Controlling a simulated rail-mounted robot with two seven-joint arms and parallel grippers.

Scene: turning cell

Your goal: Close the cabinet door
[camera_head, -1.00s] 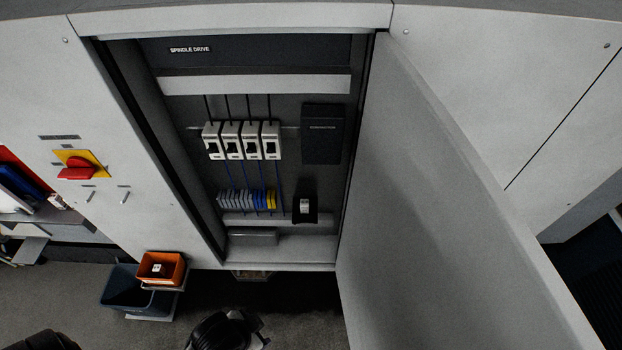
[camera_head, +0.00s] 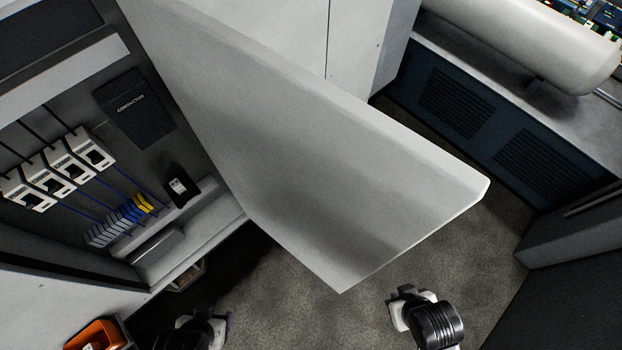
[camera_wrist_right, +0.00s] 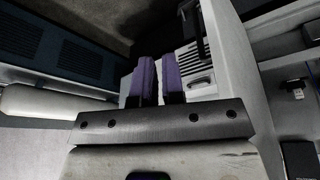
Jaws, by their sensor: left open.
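The cabinet door (camera_head: 310,150) is a pale grey panel standing open, swung outward from the cabinet (camera_head: 225,215). Its free lower corner points to the right over the floor. My left gripper (camera_head: 228,325) is open at the bottom edge, below the cabinet opening and apart from the door; its fingers show only in part. My right arm (camera_head: 430,315) is below the door's free end, and its fingertips are unclear there. In the right wrist view, my right gripper (camera_wrist_right: 158,75) has two purple fingers with a narrow, empty gap between them. A pale panel, likely the door (camera_wrist_right: 237,75), stands beside them.
A dark blue vented unit (camera_head: 480,110) is at the right. Grey floor (camera_head: 470,260) lies clear beyond the door.

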